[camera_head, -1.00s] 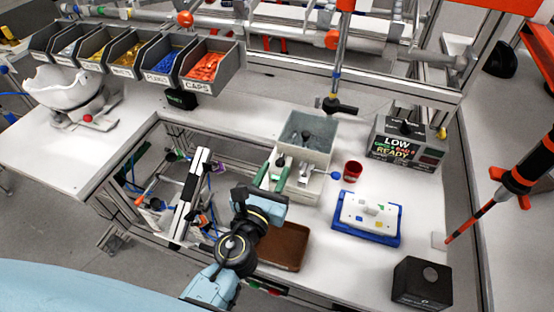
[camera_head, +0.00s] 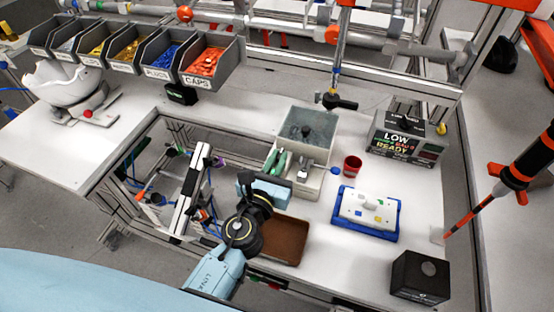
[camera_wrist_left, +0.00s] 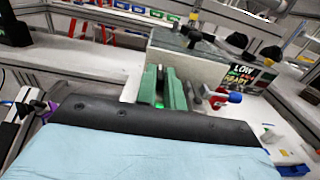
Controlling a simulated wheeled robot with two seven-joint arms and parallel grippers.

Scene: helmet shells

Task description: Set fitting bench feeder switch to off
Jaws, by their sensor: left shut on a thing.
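My left gripper (camera_head: 279,162), with green fingers, is at the feeder's front left. In the left wrist view, its fingers (camera_wrist_left: 164,88) are close together, shut on the feeder switch, which they mostly hide. A small green glow shows low between the fingers. The switch's position cannot be read. My right gripper is not in view.
A sign box (camera_head: 406,140) reads LOW and READY.

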